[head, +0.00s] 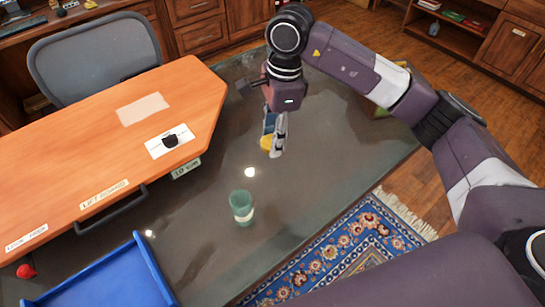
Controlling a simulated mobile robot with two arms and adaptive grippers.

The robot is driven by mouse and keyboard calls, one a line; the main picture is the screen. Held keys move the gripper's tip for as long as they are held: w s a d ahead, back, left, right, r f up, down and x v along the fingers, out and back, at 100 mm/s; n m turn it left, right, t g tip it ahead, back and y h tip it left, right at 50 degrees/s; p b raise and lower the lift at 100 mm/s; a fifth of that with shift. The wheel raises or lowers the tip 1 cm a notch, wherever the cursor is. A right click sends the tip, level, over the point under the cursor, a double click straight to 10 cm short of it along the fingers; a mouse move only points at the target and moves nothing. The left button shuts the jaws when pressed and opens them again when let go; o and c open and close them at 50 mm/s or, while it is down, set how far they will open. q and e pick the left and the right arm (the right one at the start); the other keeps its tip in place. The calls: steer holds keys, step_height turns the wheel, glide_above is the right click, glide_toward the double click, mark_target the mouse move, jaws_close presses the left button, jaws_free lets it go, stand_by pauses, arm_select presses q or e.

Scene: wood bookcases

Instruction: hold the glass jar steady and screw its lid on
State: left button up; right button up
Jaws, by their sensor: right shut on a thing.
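The glass jar (241,207) is greenish with a pale label band. It stands upright on the dark grey surface near the picture's middle, with no gripper touching it. My right gripper (272,147) is up and to the right of the jar in the picture, pointing down. It is shut on a yellow round thing, which looks like the lid (266,143). The lid is apart from the jar. Part of the lid is hidden by the fingers. My left gripper is not in view.
A grey chair (95,55) is behind. A patterned rug (345,245) lies at lower right.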

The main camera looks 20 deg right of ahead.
steer(key=shift+r, duration=1.4)
